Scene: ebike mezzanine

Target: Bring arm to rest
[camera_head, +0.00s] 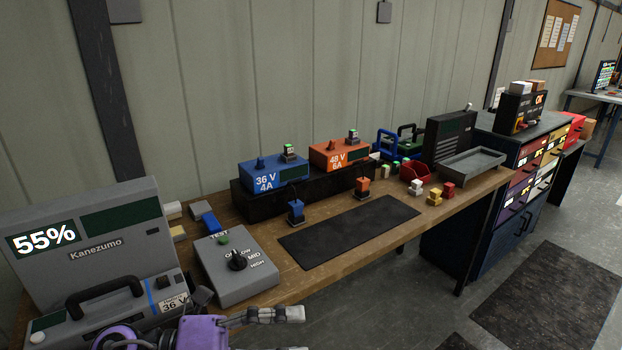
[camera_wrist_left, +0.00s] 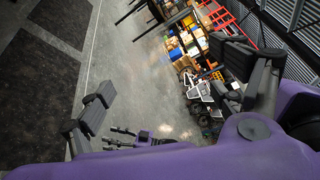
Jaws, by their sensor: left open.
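My left gripper (camera_head: 292,331) is at the bottom of the head view, in front of the workbench's near edge. Its purple arm comes in at the lower left, and the lower finger is partly cut off by the frame. In the left wrist view the two fingers of the left gripper (camera_wrist_left: 165,85) stand wide apart with nothing between them, only floor behind. A small purple and dark shape, apparently my right gripper (camera_wrist_left: 125,136), shows low in the left wrist view. It is too small to tell its state. The right gripper is not in the head view.
The wooden workbench (camera_head: 300,285) carries a grey Kanezumo case (camera_head: 95,235) showing 55%, a grey test box (camera_head: 237,268), blue (camera_head: 272,173) and orange (camera_head: 338,152) chargers, and a dark mat (camera_head: 348,230). Open floor (camera_head: 400,310) lies in front. Shelving (camera_wrist_left: 190,40) stands farther off.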

